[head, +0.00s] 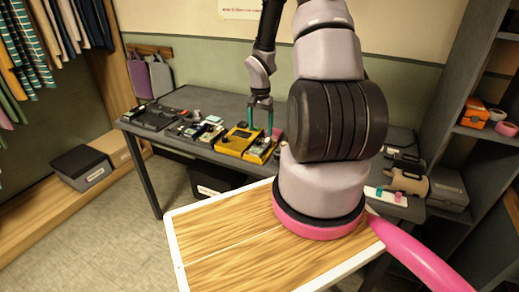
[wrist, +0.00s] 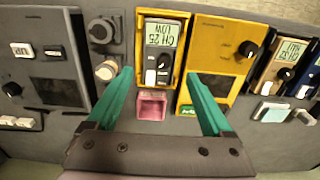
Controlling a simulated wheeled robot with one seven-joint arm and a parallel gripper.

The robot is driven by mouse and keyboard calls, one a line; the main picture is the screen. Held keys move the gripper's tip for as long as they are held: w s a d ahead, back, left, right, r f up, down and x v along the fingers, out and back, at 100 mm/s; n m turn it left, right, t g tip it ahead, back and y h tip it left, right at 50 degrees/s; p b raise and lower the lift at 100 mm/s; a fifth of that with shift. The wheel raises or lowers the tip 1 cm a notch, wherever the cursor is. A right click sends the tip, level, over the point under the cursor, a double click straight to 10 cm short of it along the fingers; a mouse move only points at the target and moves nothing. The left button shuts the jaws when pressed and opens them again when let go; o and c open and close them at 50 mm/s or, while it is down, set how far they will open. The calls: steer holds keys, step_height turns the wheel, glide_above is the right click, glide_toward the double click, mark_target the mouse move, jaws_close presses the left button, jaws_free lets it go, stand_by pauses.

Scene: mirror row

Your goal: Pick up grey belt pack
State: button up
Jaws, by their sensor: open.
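My gripper (head: 261,117) is open, its two teal fingers pointing down over the grey table. In the wrist view my gripper (wrist: 160,77) has nothing clasped; its fingertips lie either side of a small display unit (wrist: 158,62). That unit has a readout, a white switch and a dark knob, framed in yellow. A small grey piece with round knobs (wrist: 104,45) sits just left of the left finger. A larger grey unit with a dark screen (wrist: 50,65) stands farther left.
A large yellow unit (wrist: 222,55) is close by the right finger, and a pink open holder (wrist: 152,103) lies between the fingers. Tan (wrist: 275,75) and blue (wrist: 304,82) packs stand farther right. The grey table (head: 240,103) has clear space behind the row.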

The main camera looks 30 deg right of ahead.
mark_target(260, 142)
step_height(260, 142, down, 7)
steer(key=shift+s+a+r, duration=0.1)
steer(key=shift+s, duration=0.05)
steer(key=c, duration=1.3)
